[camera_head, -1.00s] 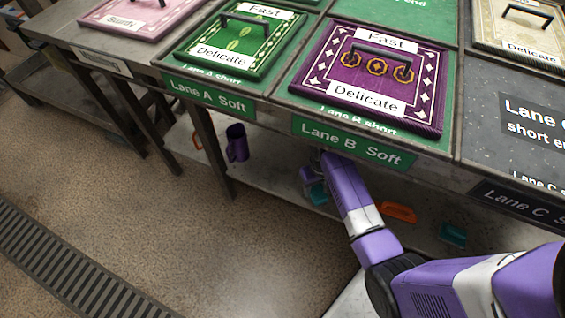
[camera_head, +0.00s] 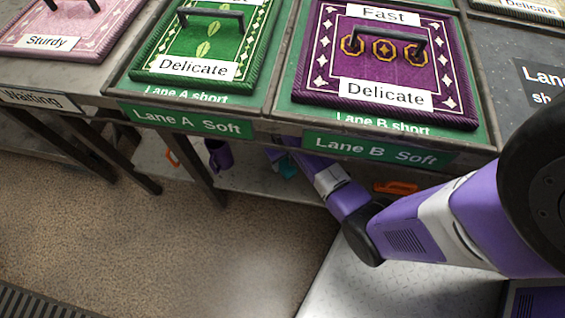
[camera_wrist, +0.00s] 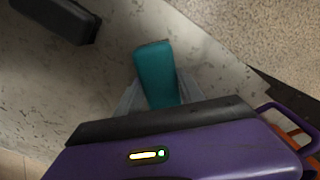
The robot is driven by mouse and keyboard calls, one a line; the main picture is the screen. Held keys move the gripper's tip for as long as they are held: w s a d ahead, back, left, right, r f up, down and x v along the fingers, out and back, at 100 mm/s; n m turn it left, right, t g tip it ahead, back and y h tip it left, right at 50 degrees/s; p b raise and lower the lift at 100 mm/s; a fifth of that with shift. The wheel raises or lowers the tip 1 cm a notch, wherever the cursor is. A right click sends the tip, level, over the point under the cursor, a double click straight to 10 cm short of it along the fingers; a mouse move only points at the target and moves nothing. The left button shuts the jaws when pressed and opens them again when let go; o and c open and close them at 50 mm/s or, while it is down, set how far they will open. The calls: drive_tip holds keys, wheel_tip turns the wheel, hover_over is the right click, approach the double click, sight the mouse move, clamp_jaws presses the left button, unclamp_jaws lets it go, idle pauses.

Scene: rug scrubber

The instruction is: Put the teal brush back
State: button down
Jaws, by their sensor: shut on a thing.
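The teal brush (camera_wrist: 155,75) is between the two grey fingers of my gripper (camera_wrist: 157,90) in the wrist view, and the gripper is shut on it. In the head view my gripper (camera_head: 284,163) reaches beneath the table at Lane B, and a bit of teal (camera_head: 288,168) shows beside it. The low shelf (camera_head: 245,178) lies beneath the table. The table edge and my arm hide much of the gripper. I cannot tell whether the brush touches the shelf.
A purple mug (camera_head: 219,154) stands on the low shelf near a table leg (camera_head: 205,170). An orange brush (camera_head: 395,187) lies to the right of my gripper. Rugs, including a purple one (camera_head: 385,75), lie on the table. A dark block (camera_wrist: 60,18) is at upper left in the wrist view.

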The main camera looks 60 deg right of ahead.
sight(283, 167)
drive_tip(key=shift+f+b, duration=0.85)
drive_tip(key=shift+f, duration=1)
drive_tip(key=shift+f, duration=0.1)
drive_tip(key=c, duration=0.7)
unclamp_jaws()
drive_tip(key=shift+s, duration=0.1)
